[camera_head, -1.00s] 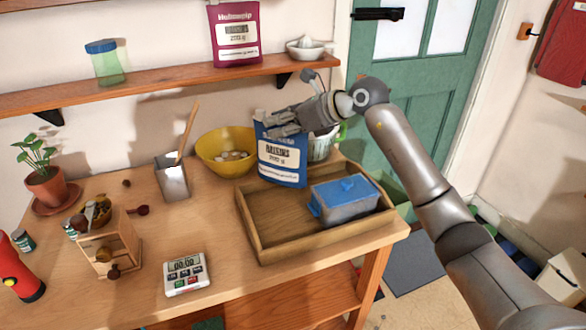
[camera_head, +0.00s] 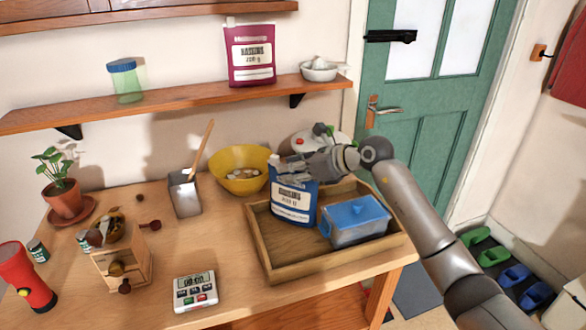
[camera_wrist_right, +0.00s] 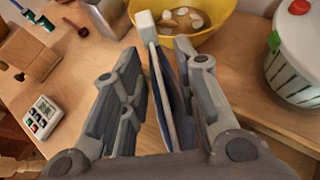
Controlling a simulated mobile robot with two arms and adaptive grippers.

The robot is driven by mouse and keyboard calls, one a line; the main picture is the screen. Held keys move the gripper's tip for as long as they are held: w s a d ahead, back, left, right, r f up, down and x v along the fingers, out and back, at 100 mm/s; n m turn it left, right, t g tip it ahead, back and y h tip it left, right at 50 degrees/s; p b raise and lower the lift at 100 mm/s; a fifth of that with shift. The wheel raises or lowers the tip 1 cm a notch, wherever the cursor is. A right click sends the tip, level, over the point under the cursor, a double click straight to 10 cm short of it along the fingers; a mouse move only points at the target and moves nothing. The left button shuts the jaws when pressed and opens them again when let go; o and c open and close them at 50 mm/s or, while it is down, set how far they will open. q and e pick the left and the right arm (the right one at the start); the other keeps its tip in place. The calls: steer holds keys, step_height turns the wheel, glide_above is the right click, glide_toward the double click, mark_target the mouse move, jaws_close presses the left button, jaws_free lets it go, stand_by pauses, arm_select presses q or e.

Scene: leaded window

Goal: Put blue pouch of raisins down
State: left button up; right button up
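The blue pouch of raisins (camera_head: 293,203) stands roughly upright at the back left of the wooden tray (camera_head: 262,240), its white label facing me. In the right wrist view the pouch (camera_wrist_right: 172,95) is seen edge-on from above, its white cap at the top. My right gripper (camera_head: 300,166) is at the pouch's top, its fingers on either side. In the wrist view the fingers (camera_wrist_right: 160,75) stand apart, with narrow gaps between them and the pouch. My left gripper is out of view.
A blue-lidded container (camera_head: 357,220) stands in the tray right of the pouch. A yellow bowl (camera_head: 240,170) is behind left, and a white lidded pot (camera_wrist_right: 300,55) with a red knob is behind. A timer (camera_head: 195,290) lies front left. Bare table lies left of the tray.

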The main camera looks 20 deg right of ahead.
steer(key=shift+o, duration=1)
steer(key=shift+r, duration=0.1)
steer(key=shift+s+d+r, duration=0.1)
steer(key=shift+d, duration=0.1)
steer(key=b+v, duration=0.2)
steer(key=v, duration=0.9)
steer(key=shift+s+b, duration=0.25)
steer(key=shift+b, duration=0.05)
steer(key=shift+d+r, duration=0.15)
